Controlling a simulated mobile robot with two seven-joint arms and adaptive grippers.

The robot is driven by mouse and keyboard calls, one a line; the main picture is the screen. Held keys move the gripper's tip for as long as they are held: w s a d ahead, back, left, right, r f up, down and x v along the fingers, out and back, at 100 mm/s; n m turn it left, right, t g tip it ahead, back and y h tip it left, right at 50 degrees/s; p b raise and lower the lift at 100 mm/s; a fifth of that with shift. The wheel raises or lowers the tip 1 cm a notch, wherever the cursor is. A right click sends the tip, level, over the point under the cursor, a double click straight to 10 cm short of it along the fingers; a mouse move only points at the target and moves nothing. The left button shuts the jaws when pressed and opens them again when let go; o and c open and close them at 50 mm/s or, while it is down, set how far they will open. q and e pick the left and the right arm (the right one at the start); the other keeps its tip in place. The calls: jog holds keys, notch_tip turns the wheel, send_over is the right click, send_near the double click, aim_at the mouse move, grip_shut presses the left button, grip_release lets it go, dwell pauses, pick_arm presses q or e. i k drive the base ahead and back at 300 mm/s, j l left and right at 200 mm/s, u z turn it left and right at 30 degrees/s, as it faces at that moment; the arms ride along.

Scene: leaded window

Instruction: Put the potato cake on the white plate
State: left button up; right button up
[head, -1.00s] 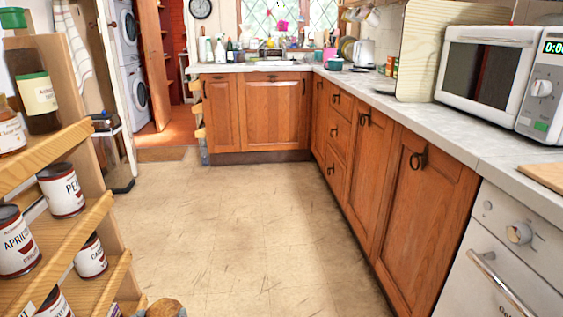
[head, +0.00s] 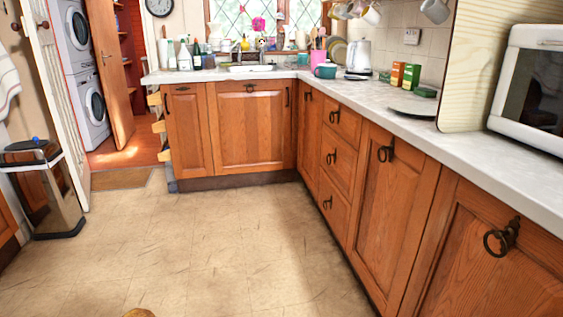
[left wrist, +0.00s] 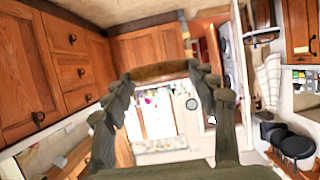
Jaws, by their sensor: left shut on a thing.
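My left gripper (left wrist: 164,80) is shut on the potato cake (left wrist: 160,72), a flat brown piece held edge-on between its fingertips in the left wrist view. In the head view only the top of the brown potato cake (head: 139,313) shows at the bottom edge, above the floor; the gripper itself is out of that view. I cannot make out a white plate for certain in any view. My right gripper is not in view.
A worktop (head: 390,125) over wooden cupboards runs along the right, with a dark flat dish (head: 414,112), a wooden board (head: 475,65) and a white microwave (head: 535,85). A bin (head: 45,188) stands at the left. The floor (head: 210,245) between is clear.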

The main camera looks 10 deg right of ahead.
aim_at(418, 111)
jog(key=i+l+u, duration=0.1)
jog(key=i, duration=1.3)
jog(key=i+u, duration=0.75)
jog(key=i+l+u, duration=0.1)
jog(key=u, duration=0.25)
jog(key=i+j, duration=0.15)
jog(key=i, duration=0.4)
jog(key=z, duration=3)
